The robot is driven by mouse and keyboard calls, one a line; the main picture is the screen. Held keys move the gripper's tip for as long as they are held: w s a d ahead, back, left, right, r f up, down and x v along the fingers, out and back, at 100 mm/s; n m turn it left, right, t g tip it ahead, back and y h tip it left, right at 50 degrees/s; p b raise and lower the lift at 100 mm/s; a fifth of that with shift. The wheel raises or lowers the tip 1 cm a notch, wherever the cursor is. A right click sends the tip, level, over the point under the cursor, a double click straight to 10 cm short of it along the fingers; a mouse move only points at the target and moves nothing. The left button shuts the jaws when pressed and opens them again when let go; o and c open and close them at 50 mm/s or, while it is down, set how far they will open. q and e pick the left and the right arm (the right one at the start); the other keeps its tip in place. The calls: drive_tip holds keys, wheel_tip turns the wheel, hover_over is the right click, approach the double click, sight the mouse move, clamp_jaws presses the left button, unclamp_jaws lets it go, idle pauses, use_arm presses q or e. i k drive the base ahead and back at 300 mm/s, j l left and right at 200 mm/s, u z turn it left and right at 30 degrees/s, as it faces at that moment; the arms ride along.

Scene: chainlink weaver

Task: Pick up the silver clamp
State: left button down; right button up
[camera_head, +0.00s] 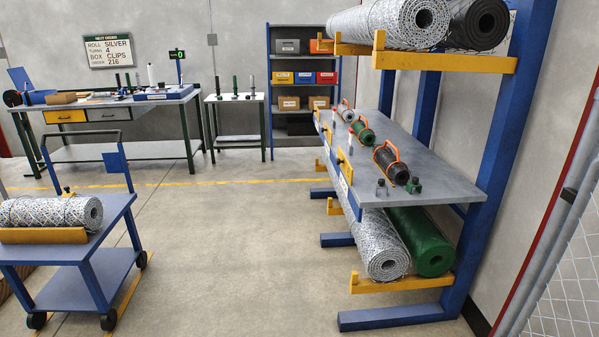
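Neither of my grippers shows in the head view. A small grey-silver piece (381,188), which looks like the silver clamp, stands near the front end of the grey rack shelf (440,188). A similar small green piece (414,186) stands just to its right, apart from it. Behind them on the same shelf lie a black roll (397,172), a green roll (367,137) and a silver roll (346,115), each with an orange handle. The fine shape of the small pieces is too small to tell.
The blue rack holds large mesh rolls above (390,22) and below (385,258) the shelf. A blue cart (75,270) with a silver roll (50,212) stands at left. Workbenches (110,110) and a bin shelf (304,85) line the back wall. The floor between cart and rack is clear.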

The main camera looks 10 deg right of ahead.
sight(381, 185)
drive_tip(key=i+j, duration=0.15)
drive_tip(key=i, duration=0.5)
drive_tip(key=i+j+u, duration=0.1)
drive_tip(key=i, duration=0.55)
